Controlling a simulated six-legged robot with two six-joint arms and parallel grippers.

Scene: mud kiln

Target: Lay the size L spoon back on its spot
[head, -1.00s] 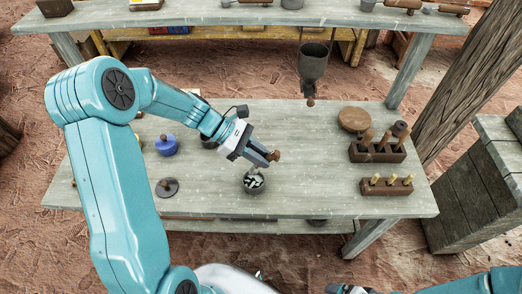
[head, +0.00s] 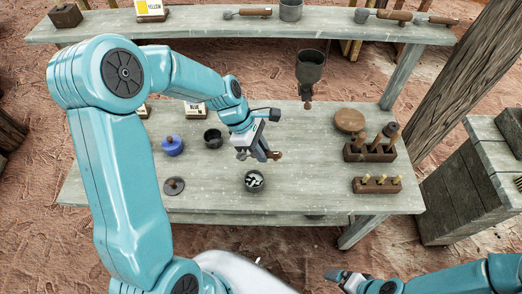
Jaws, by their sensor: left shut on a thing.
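My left gripper (head: 258,153) is shut above the middle of the table. A small brown end (head: 275,155) of the thing it holds sticks out to the right of the fingers. It looks like a spoon's handle; the rest is hidden and no size mark can be read. A dark wooden rack (head: 360,156) with several upright wooden-handled pieces stands at the right, apart from the gripper. A smaller rack (head: 365,187) with yellow pegs stands in front of it. My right gripper (head: 345,277) is low at the bottom, away from the table; its jaws are unclear.
A dark pot (head: 254,181) with pale pieces inside stands just below my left gripper. A blue lidded pot (head: 172,146), a dark cup (head: 212,137) and a dark lid (head: 174,186) are at the left. A hopper (head: 309,68) hangs behind; a round wooden disc (head: 349,120) lies at the right.

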